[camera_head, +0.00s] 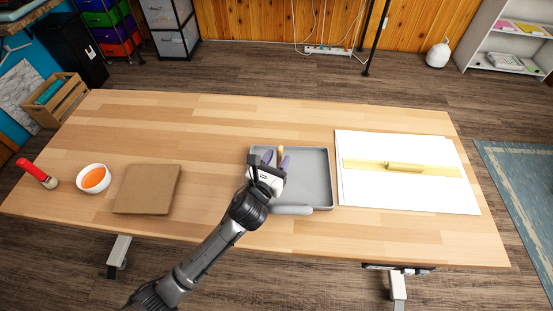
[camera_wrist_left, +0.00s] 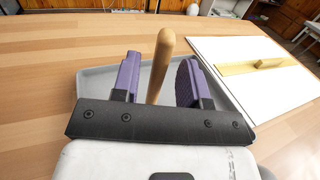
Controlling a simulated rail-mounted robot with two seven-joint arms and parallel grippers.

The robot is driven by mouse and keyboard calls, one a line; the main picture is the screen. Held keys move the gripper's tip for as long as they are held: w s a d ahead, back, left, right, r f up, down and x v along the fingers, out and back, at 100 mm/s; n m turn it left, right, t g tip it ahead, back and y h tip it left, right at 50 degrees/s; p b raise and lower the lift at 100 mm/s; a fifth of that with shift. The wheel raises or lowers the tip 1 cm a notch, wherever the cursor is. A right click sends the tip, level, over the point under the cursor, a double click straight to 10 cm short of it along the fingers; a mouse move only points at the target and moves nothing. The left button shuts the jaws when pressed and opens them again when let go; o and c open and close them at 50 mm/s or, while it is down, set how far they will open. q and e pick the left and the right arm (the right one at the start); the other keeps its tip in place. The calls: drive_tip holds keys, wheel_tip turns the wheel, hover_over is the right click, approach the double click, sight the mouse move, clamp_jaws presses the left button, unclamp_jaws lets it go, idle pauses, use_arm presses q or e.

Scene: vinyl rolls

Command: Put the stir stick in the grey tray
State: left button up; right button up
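The grey tray (camera_head: 318,180) lies on the table right of centre, and its rim also shows in the left wrist view (camera_wrist_left: 92,90). My left gripper (camera_head: 277,160) is over the left part of the tray. Its two purple fingers are apart, and they show in the left wrist view (camera_wrist_left: 160,75). The wooden stir stick (camera_head: 281,150) stands out between the fingers, within the tray's outline. In the left wrist view the stick (camera_wrist_left: 161,62) has a visible gap on each side; its lower end is hidden behind the gripper. My right gripper is out of view.
A pale grey rounded bar (camera_head: 291,210) lies along the tray's front edge. White sheets (camera_head: 400,195) with a yellow strip (camera_head: 440,169) lie to the right. A brown board (camera_head: 147,190), a bowl of orange (camera_head: 94,178) and a red-handled brush (camera_head: 36,172) are left. The table's back is clear.

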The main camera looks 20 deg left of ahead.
use_arm(q)
drive_tip(key=shift+r, duration=0.15)
drive_tip(key=s, duration=1.2)
drive_tip(key=shift+b, duration=0.45)
drive_tip(key=shift+a, duration=0.1)
